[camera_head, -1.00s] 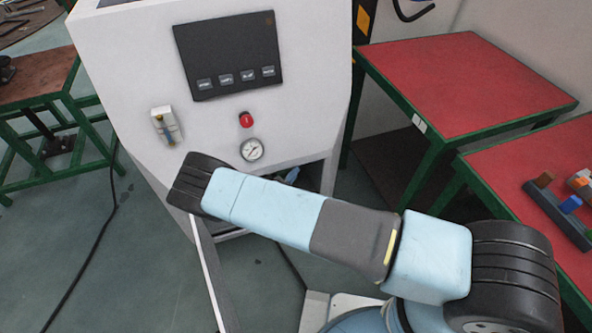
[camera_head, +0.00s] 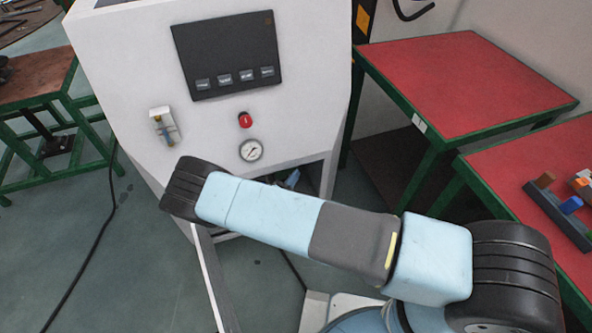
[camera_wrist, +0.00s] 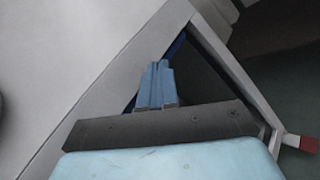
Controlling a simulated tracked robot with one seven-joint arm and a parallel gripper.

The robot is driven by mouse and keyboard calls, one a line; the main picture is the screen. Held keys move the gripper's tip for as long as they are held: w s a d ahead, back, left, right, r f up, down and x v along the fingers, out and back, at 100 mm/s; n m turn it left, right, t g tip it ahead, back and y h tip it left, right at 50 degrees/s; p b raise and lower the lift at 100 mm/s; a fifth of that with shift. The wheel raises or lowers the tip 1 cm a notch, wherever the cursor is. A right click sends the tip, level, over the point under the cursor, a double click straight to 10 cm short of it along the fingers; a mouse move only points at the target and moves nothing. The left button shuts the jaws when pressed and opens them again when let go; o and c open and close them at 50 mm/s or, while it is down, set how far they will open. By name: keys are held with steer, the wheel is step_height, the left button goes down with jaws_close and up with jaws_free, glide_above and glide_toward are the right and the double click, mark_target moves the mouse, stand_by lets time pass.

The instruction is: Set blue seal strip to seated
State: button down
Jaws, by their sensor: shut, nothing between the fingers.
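In the wrist view my gripper (camera_wrist: 157,66) is shut and empty, with its two blue fingers side by side. It points into the dark triangular-looking opening of the white cabinet. A narrow dark-blue strip (camera_wrist: 178,45) shows along the opening's edge, just beyond the fingertips. It looks like the blue seal strip, but most of it is hidden by my fingers and shadow. I cannot tell whether the fingers touch it or how fully it sits. In the head view a small part of my gripper (camera_head: 291,179) shows at the cabinet opening, behind my arm.
The white generator cabinet (camera_head: 130,70) carries a dark panel (camera_head: 228,50), a red button (camera_head: 245,120) and a gauge (camera_head: 251,150). A narrow open door (camera_head: 212,275) stands below my arm. Red-topped tables (camera_head: 465,80) stand right, one bearing a rack (camera_head: 555,215) of coloured blocks.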

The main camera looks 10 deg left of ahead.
steer(key=shift+s+d, duration=0.4)
steer(key=shift+s, duration=0.35)
steer(key=shift+s+d, duration=0.35)
steer(key=shift+s, duration=0.4)
steer(key=shift+s+d, duration=0.4)
steer(key=shift+s, duration=0.35)
